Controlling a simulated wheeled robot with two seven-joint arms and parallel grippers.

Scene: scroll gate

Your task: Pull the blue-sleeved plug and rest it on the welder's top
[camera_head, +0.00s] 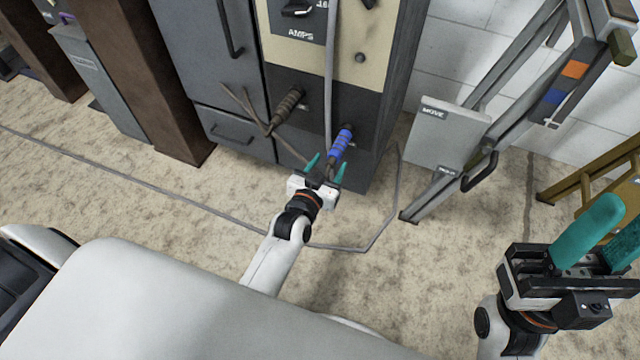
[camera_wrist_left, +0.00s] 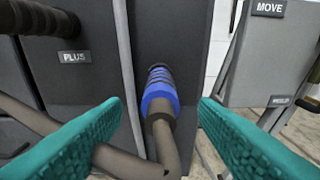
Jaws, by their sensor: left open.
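The blue-sleeved plug (camera_head: 341,145) sits in the lower front of the welder (camera_head: 385,90), right of a dark-sleeved plug (camera_head: 288,105) by a PLUS label. Its blue bands and brown cable end point toward me in the left wrist view (camera_wrist_left: 159,92). My left gripper (camera_head: 327,168) is open just in front of the plug. In the wrist view the teal fingers (camera_wrist_left: 142,140) stand apart on either side of the cable, with the blue sleeve beyond their tips. My right gripper (camera_head: 610,245) looks open and empty at the lower right. The welder's top is out of view.
A grey cable hangs down the welder's front (camera_head: 329,75), and a brown cable loops across the fingers' space (camera_wrist_left: 125,160). A grey frame with a MOVE plate (camera_head: 445,135) stands right of the welder. A cable lies on the open floor (camera_head: 370,248).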

